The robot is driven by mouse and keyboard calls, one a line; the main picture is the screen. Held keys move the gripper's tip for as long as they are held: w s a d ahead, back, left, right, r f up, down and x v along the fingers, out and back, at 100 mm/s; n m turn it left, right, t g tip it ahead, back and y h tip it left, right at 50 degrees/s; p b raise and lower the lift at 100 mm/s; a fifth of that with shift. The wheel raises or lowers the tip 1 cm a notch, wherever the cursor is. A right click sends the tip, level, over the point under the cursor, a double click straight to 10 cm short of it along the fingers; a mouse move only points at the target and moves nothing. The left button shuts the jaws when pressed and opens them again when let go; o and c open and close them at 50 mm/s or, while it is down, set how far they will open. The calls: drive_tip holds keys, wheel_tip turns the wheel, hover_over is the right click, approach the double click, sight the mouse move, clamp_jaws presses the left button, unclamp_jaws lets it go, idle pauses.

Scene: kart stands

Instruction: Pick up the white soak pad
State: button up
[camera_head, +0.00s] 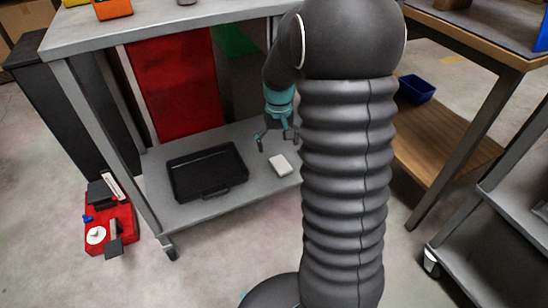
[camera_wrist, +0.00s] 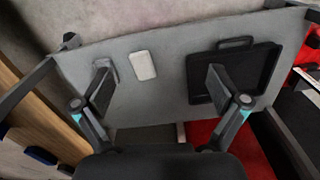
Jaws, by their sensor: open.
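The white soak pad (camera_head: 280,165) lies flat on the lower grey shelf (camera_head: 190,210) of the cart, to the right of a black tray. It also shows in the wrist view (camera_wrist: 143,65), between my two fingers and nearer the left one. My gripper (camera_head: 278,140) is open and empty above the shelf, just behind the pad in the head view. In the wrist view my gripper (camera_wrist: 160,85) has its fingers spread wide, the right one over the black tray. The pad is fully visible and nothing touches it.
The black tray (camera_head: 180,190) is on the same shelf, left of the pad. The cart's upper shelf (camera_head: 160,28) overhangs the lower one. A red panel (camera_head: 175,85) stands behind the tray. A wooden-topped bench with a blue bin (camera_head: 416,90) is at right.

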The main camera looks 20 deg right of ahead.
drive_tip(key=w+d+f, duration=0.5)
drive_tip(key=w+f, duration=0.3)
drive_tip(key=f, duration=0.1)
drive_tip(key=n+b, duration=0.2)
hover_over(280, 164)
drive_tip(key=f, duration=1.2)
drive_tip(key=shift+s+d+f, duration=0.15)
drive_tip(key=shift+d, duration=0.2)
drive_tip(key=shift+w+a+f, duration=0.1)
drive_tip(key=shift+a+f, duration=0.05)
drive_tip(key=shift+f, duration=1.2)
drive_tip(key=shift+w+a+f, duration=0.1)
drive_tip(key=shift+f, duration=1.25)
drive_tip(key=c, duration=1)
